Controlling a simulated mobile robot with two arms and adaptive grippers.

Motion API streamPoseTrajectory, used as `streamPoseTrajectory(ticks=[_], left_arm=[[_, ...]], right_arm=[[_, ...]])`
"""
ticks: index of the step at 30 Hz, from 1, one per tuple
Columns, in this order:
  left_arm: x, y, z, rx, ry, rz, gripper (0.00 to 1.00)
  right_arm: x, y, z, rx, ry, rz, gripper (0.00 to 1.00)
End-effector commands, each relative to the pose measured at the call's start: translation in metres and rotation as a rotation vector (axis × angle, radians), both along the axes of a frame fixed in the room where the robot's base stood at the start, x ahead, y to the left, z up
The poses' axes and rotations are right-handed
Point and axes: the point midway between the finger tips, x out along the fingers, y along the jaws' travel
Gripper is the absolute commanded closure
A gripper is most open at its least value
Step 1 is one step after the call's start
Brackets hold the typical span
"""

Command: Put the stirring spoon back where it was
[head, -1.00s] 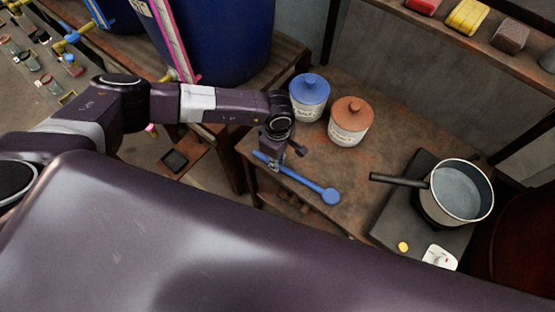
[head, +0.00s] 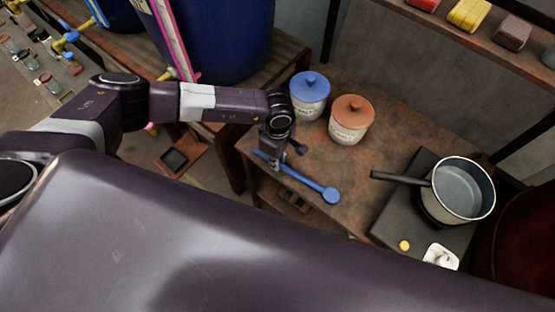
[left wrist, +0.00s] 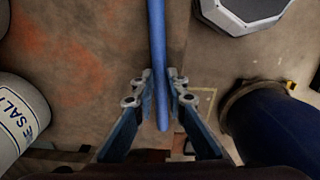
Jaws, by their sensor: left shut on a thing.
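The blue stirring spoon (head: 312,184) lies across the front edge area of the wooden table (head: 335,215) in the head view, its round end to the right. My left gripper (head: 275,163) is shut on its handle near the left end. In the left wrist view the blue handle (left wrist: 157,50) runs between the two fingers of my left gripper (left wrist: 160,90). The spoon's round end is out of that view. Whether the spoon touches the tabletop I cannot tell. My right gripper is not in view.
A blue-lidded jar (head: 310,98) and an orange-lidded salt jar (head: 349,122) stand behind the gripper. A pot (head: 460,190) of liquid sits on a dark hotplate (head: 395,215) at right. A large blue vat (head: 225,40) stands at upper left. The tabletop between jars and hotplate is clear.

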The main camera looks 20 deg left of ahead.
Motion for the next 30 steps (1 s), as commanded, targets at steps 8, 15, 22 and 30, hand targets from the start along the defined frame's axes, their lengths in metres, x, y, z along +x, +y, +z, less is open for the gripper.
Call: streamPoseTrajectory(ticks=[8,15,22,30], left_arm=[[-0.002,0.0,-0.002,0.0,0.003,-0.001,0.7],[-0.001,0.0,-0.001,0.0,0.002,0.0,0.67],[0.0,0.0,0.014,-0.002,0.0,0.0,0.67],[0.0,0.0,0.07,-0.001,-0.002,-0.001,0.67]], right_arm=[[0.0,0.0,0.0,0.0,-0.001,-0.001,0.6],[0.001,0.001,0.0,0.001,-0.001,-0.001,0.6],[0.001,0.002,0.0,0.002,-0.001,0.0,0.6],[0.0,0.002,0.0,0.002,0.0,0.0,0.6]])
